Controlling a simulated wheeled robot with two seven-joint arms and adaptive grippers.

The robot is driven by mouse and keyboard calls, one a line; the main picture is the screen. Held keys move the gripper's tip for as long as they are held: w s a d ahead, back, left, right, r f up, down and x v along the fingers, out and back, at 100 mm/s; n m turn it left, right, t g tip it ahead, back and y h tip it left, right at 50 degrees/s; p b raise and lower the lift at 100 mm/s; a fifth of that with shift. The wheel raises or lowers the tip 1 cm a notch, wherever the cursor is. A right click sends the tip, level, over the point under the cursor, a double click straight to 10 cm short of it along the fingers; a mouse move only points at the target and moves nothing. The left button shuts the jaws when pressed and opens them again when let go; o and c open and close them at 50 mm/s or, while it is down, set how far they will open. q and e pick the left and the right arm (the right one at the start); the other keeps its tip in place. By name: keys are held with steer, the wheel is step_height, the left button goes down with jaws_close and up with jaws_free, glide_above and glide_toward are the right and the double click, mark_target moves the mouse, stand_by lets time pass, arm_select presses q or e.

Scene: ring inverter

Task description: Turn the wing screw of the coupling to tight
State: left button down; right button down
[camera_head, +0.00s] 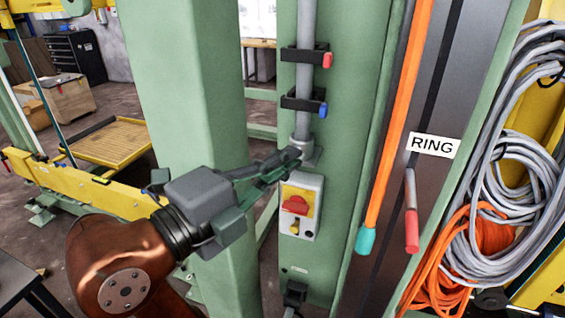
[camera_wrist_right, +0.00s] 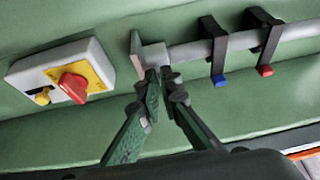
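The coupling (camera_head: 305,150) is a grey fitting at the lower end of a grey vertical pipe (camera_head: 306,45) on a green column. It also shows in the right wrist view (camera_wrist_right: 151,54), where the pipe runs sideways. My right gripper (camera_head: 290,156) reaches in from the lower left, its fingertips right at the coupling. In the right wrist view, the fingertips (camera_wrist_right: 163,84) are close together with a narrow gap, just below the coupling. The wing screw is not clearly visible; the fingertips cover that spot. I cannot tell whether they grip it. My left gripper is not in view.
A switch box (camera_head: 300,205) with a red knob sits just below the coupling. Two black clamps, one with a red tip (camera_head: 305,56) and one with a blue tip (camera_head: 303,101), hold the pipe. An orange pole (camera_head: 398,120) and coiled cables (camera_head: 505,190) are to the right.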

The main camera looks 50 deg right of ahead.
stand_by(0.4)
steer(key=c, duration=2.2)
jaws_free()
steer(key=shift+o, duration=0.2)
steer(key=a, duration=1.2)
